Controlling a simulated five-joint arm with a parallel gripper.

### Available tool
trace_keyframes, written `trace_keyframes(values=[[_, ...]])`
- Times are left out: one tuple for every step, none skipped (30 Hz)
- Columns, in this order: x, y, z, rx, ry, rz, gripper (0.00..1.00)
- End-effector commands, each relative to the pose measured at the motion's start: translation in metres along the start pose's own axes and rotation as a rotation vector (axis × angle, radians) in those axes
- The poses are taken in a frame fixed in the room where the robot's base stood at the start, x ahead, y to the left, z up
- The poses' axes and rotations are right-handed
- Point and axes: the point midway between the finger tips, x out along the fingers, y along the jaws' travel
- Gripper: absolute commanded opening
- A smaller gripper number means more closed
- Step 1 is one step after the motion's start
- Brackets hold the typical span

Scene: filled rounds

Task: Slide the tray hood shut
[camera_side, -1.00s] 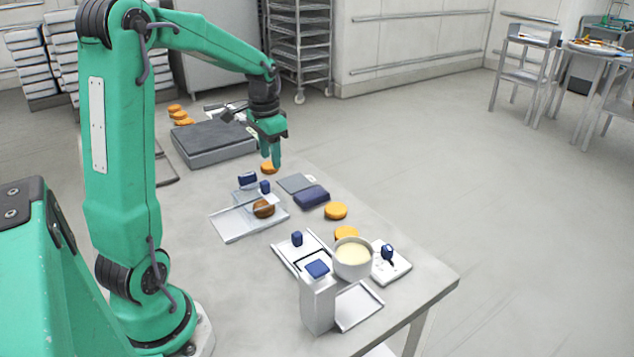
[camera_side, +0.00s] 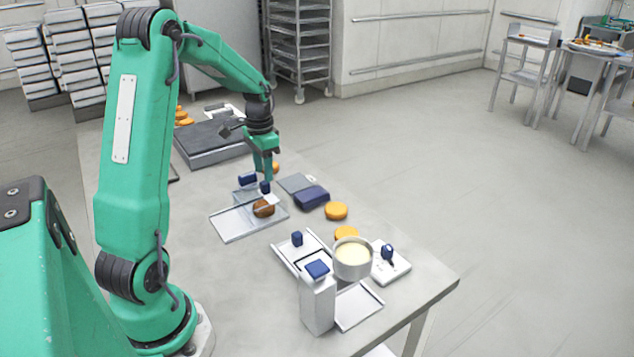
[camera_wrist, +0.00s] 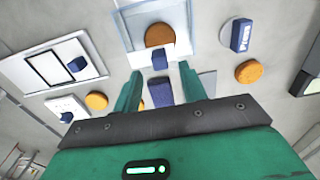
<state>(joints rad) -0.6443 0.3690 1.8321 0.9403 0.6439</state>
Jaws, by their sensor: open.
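The tray (camera_side: 232,228) is a pale, shallow rail frame on the table's far half. Its hood, with a pale front panel (camera_wrist: 143,54), carries a small blue knob (camera_side: 265,187). A brown round (camera_side: 263,209) lies in the tray and also shows in the wrist view (camera_wrist: 158,35). My gripper (camera_side: 267,175) is open and points down just above the knob. In the wrist view the knob (camera_wrist: 160,60) appears between my fingertips (camera_wrist: 158,70). I cannot tell whether either finger touches it.
A blue-topped block (camera_side: 247,179) stands close behind the tray. A second tray with a blue knob (camera_side: 297,238), a bowl (camera_side: 352,258) and a white box (camera_side: 318,300) stand nearer.

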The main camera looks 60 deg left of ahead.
Motion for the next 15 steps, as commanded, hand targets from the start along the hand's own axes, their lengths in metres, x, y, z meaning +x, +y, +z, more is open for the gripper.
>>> trace_keyframes(values=[[0.008,0.0,0.001,0.0,-0.003,0.003,0.42],[0.012,0.001,0.001,0.0,-0.004,0.003,0.42],[0.017,0.001,0.001,0.0,-0.003,0.002,0.42],[0.02,0.001,0.001,0.0,-0.003,0.002,0.42],[0.024,0.001,0.001,0.0,-0.003,0.002,0.42],[0.029,0.0,0.0,0.0,-0.002,0.002,0.42],[0.032,0.0,0.0,0.0,-0.003,0.002,0.42],[0.034,0.0,0.0,0.0,-0.003,0.002,0.42],[0.038,0.0,0.0,0.0,-0.002,0.001,0.42],[0.04,0.0,0.0,0.0,-0.002,0.001,0.42],[0.042,0.0,0.001,0.0,-0.002,0.002,0.42],[0.045,0.001,0.001,0.0,-0.002,0.002,0.42],[0.046,0.001,0.001,0.0,-0.002,0.001,0.42],[0.047,0.0,0.0,0.0,-0.001,0.001,0.42],[0.048,0.0,0.0,0.0,-0.001,0.001,0.42]])
